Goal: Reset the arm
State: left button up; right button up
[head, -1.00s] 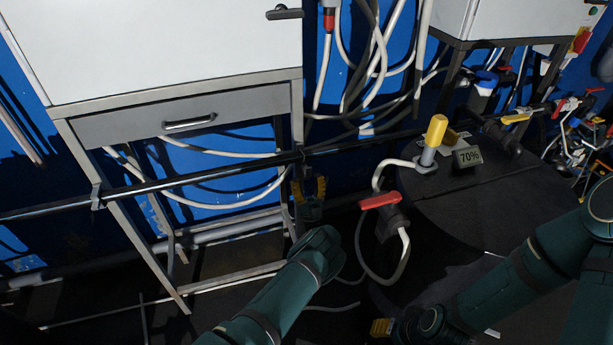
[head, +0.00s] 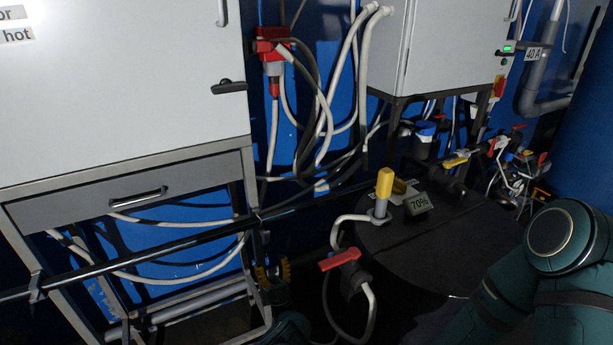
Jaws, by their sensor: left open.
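My left gripper (head: 274,272) shows at the lower middle, with yellow fingertips pointing up. It is open and empty, in front of the cabinet stand's right leg and below the black horizontal rail. Only the front of the left arm's wrist shows at the bottom edge. My right arm (head: 510,290) is dark green and bends in the lower right corner. Its gripper is out of the picture.
A red-handled valve (head: 342,261) with a pale hose stands right of the left gripper. A dark round tank (head: 440,250) carries a yellow-topped probe (head: 383,192) and a 70% display (head: 418,204). A white cabinet (head: 120,95) stands left. The black rail (head: 130,257) crosses in front.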

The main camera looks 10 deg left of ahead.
pick_arm(q)
jog(key=w+a+f+m+g+h, duration=0.1)
jog(key=a+f+g+h, duration=0.2)
jog(key=a, duration=0.5)
jog(key=w+a+f+m+g+h, duration=0.1)
jog(key=a+f+g, duration=0.1)
jog(key=a+g, duration=0.35)
jog(key=s+a+f+g+h, duration=0.1)
jog(key=s+f+g+h, duration=0.45)
jog(key=f, duration=0.25)
jog(key=s+d+g+h, duration=0.4)
jog(key=s+d+h, duration=0.2)
jog(key=s+d, duration=0.55)
jog(key=s+d+r+m+g+h, duration=0.1)
jog(key=s+d+r+g+h, duration=0.1)
jog(key=s+d, duration=0.3)
jog(key=s+d+r+m+g+h, duration=0.2)
jog(key=s+d+r, duration=0.3)
jog(key=s, duration=0.6)
jog(key=shift+d+g+h, duration=0.55)
jog(key=shift+g+h, duration=0.05)
jog(key=shift+h, duration=0.05)
jog(key=shift+s+a, duration=0.1)
